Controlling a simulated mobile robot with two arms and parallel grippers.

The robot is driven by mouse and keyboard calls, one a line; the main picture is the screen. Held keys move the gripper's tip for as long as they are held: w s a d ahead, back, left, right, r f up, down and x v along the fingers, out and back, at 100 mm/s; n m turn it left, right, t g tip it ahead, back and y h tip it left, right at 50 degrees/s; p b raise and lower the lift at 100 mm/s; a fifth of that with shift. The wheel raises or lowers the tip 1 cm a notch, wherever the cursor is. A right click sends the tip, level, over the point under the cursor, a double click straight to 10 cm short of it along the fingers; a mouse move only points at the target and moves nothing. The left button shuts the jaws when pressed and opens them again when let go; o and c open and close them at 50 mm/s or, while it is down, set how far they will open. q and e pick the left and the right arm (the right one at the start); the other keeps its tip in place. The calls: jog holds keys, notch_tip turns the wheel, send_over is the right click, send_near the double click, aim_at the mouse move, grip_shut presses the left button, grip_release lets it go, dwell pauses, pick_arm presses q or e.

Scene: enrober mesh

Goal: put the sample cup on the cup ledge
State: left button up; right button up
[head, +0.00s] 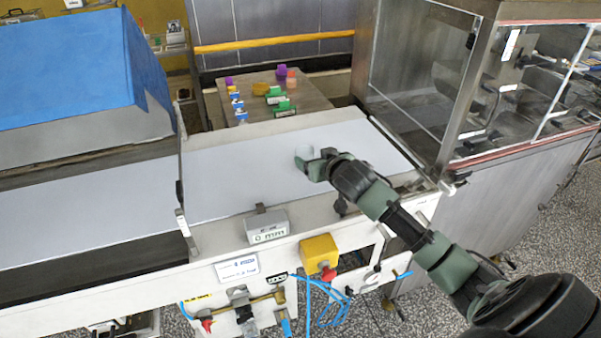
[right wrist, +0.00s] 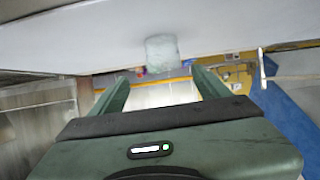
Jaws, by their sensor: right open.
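The sample cup (head: 303,154) is pale and translucent and stands on the white belt (head: 250,175). It also shows in the right wrist view (right wrist: 162,50), just beyond the fingertips and roughly centred between them. My right gripper (head: 314,162) is open, low over the belt, close beside the cup and partly in front of it. In the right wrist view its two green fingers (right wrist: 160,76) are spread with nothing between them. I cannot make out for certain which part is the cup ledge. My left gripper is not in view.
A grey labelled box (head: 266,226) and a yellow switch box (head: 319,253) sit on the machine's front. A blue-covered hood (head: 70,70) stands left, a clear-panelled cabinet (head: 420,75) right. A table (head: 310,98) with small coloured items is behind. The belt's left part is bare.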

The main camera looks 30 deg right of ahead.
aim_at(304, 154)
jog(key=shift+w+a+f, duration=0.15)
jog(key=shift+w+f, duration=0.15)
jog(key=shift+f, duration=0.2)
jog(key=x, duration=0.3)
jog(key=shift+a, duration=0.15)
jog(key=shift+w+p, duration=0.35)
jog(key=shift+p, duration=0.1)
jog(key=p+x, duration=0.1)
jog(key=x, duration=0.2)
jog(key=shift+r, duration=0.15)
jog(key=shift+w+f, duration=0.35)
jog(key=shift+w, duration=0.2)
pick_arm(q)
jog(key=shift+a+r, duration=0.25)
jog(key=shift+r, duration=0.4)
pick_arm(e)
jog(key=shift+s, duration=0.1)
jog(key=shift+c, duration=0.4)
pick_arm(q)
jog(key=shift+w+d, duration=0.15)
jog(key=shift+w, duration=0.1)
pick_arm(e)
jog(key=shift+r, duration=0.1)
jog(key=c, duration=1.5)
